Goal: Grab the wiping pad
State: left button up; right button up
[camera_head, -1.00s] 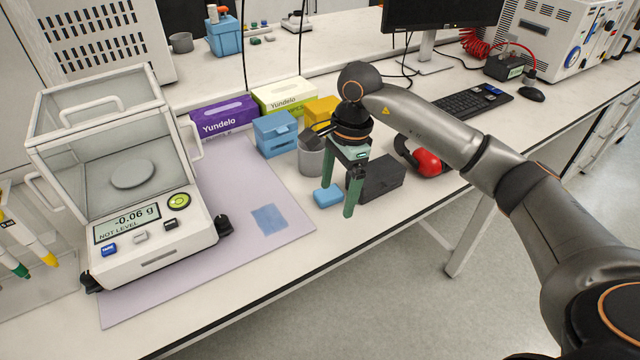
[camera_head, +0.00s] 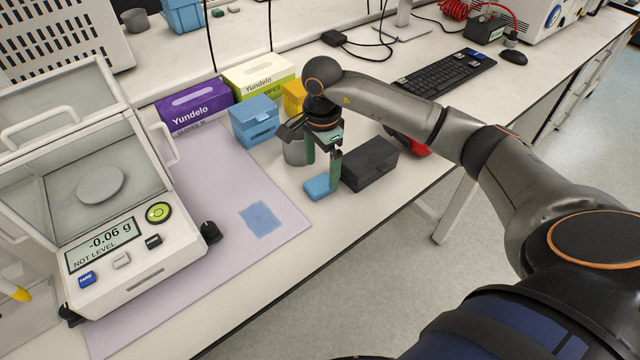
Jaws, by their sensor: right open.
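A small light-blue block, which looks like the wiping pad (camera_head: 316,188), lies on the white bench just right of the lilac mat (camera_head: 200,262). My right gripper (camera_head: 321,174) is open and points down over it. One green finger shows behind the pad and the other at its right end. Nothing is between the fingers that I can see, and I cannot tell whether they touch the pad. A thin, translucent blue square (camera_head: 260,219) lies flat on the mat. My left gripper is not in view.
A dark box (camera_head: 370,165) stands close to the right of the gripper. A grey cup (camera_head: 294,152) and a blue box (camera_head: 254,122) are behind. A balance (camera_head: 118,235) stands at left. The bench's front edge is close to the pad.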

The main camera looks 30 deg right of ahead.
aim_at(322, 182)
jog(key=f, duration=0.3)
jog(key=f+p, duration=0.1)
jog(key=f, duration=0.1)
jog(key=shift+w+d, duration=0.15)
jog(key=shift+w, duration=0.1)
jog(key=shift+c, duration=0.4)
jog(key=c, duration=1.3)
